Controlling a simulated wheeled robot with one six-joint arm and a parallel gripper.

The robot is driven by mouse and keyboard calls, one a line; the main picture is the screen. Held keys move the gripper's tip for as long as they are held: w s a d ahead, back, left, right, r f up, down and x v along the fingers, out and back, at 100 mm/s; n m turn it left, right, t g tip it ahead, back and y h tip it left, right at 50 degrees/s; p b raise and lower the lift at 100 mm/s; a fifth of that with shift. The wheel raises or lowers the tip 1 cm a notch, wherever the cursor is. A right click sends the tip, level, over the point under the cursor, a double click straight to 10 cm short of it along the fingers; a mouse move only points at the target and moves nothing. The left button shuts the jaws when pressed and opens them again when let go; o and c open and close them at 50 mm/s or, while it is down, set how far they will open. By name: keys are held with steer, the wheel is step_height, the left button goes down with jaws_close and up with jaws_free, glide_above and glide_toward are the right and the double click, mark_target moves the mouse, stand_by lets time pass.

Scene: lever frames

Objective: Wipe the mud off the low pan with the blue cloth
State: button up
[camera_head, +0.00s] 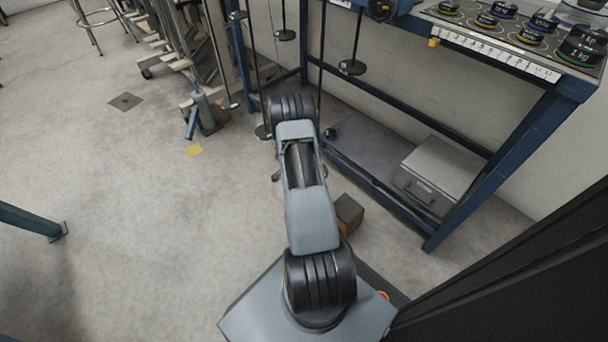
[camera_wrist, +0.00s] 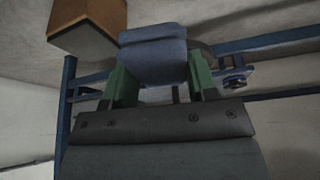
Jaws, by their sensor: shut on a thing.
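In the wrist view my gripper (camera_wrist: 160,79) has two green fingers closed on a folded blue cloth (camera_wrist: 153,55). The cloth spans the gap between the fingers. A greyish-brown rounded edge (camera_wrist: 206,50) shows just behind the cloth's right side; I cannot tell whether it is a pan or whether the cloth touches it. In the head view several dark round pans hang on rods, one lower (camera_head: 262,132) beside my arm and others higher (camera_head: 352,67). Mud cannot be made out on them. My arm hides the cloth and gripper there.
A blue-framed bench (camera_head: 520,135) stands at the right, with a grey scale box (camera_head: 437,175) on its low shelf. A wooden block (camera_head: 347,213) sits close to my arm. Stands and rods crowd the back left. The floor at left (camera_head: 120,180) is largely clear.

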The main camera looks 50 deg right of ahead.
steer(key=shift+f+b, duration=0.35)
steer(key=shift+b, duration=0.15)
stand_by(0.5)
steer(key=shift+s+b, duration=0.2)
steer(key=shift+b, duration=0.1)
steer(key=shift+s+b, duration=0.5)
steer(key=shift+b, duration=0.05)
steer(key=shift+w, duration=1.35)
steer(key=shift+s+b, duration=0.85)
steer(key=shift+s, duration=0.5)
